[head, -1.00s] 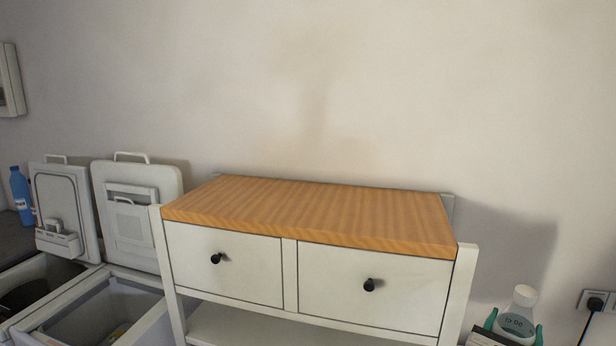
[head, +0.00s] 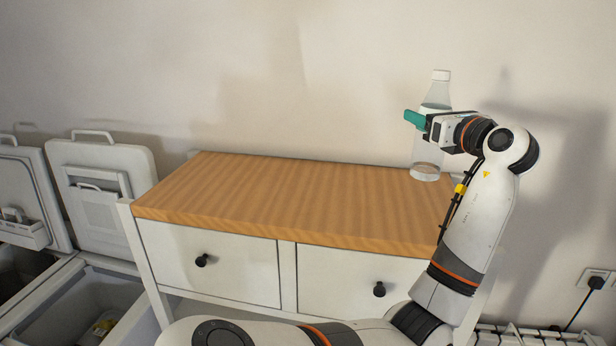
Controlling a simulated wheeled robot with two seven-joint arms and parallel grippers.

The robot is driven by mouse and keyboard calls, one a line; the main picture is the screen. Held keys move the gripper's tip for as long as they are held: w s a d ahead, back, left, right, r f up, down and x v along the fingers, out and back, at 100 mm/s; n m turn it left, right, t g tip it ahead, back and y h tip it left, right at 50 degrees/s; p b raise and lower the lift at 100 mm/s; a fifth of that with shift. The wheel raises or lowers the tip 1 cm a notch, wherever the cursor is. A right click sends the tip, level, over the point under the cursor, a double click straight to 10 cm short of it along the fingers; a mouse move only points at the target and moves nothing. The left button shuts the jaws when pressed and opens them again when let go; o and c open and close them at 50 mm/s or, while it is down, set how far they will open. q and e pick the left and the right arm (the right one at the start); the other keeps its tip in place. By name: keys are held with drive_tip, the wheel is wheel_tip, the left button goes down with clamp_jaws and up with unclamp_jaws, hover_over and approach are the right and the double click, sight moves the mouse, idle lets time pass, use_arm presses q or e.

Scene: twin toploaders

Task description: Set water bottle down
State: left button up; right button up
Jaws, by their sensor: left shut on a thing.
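The water bottle (head: 427,155) is clear with a white cap and stands upright at the back right corner of the wooden top (head: 290,195) of the cabinet. Its base overlaps the top's right end in the picture; I cannot tell whether it touches the wood. My left gripper (head: 420,121) is shut on the bottle's middle, with one teal finger showing on its near left side. The other finger is hidden. My left arm reaches in from the bottom and up the right side. My right gripper is out of view.
The wooden top is otherwise bare. The cabinet has two white drawers (head: 210,262) with dark knobs. Two open toploaders with raised lids (head: 105,185) stand at the left. A wall socket (head: 598,280) with a plugged cable and a white rack (head: 545,338) are at the lower right.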

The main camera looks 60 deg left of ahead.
sight(426, 163)
use_arm(q)
drive_tip(key=f+p, duration=0.1)
drive_tip(key=f, duration=0.2)
drive_tip(key=d+f+p, duration=0.1)
drive_tip(key=f, duration=0.1)
drive_tip(key=f+p, duration=0.1)
drive_tip(key=f, duration=0.2)
drive_tip(key=shift+d+f+p, duration=0.25)
drive_tip(key=shift+f+p, duration=0.1)
drive_tip(key=shift+p, duration=0.05)
drive_tip(key=shift+s+d+f, duration=0.1)
drive_tip(key=shift+f, duration=0.15)
drive_tip(key=o, duration=0.9)
drive_tip(key=shift+a+f, duration=0.2)
drive_tip(key=o, duration=0.4)
drive_tip(key=shift+d+r, duration=0.1)
drive_tip(key=shift+o, duration=0.2)
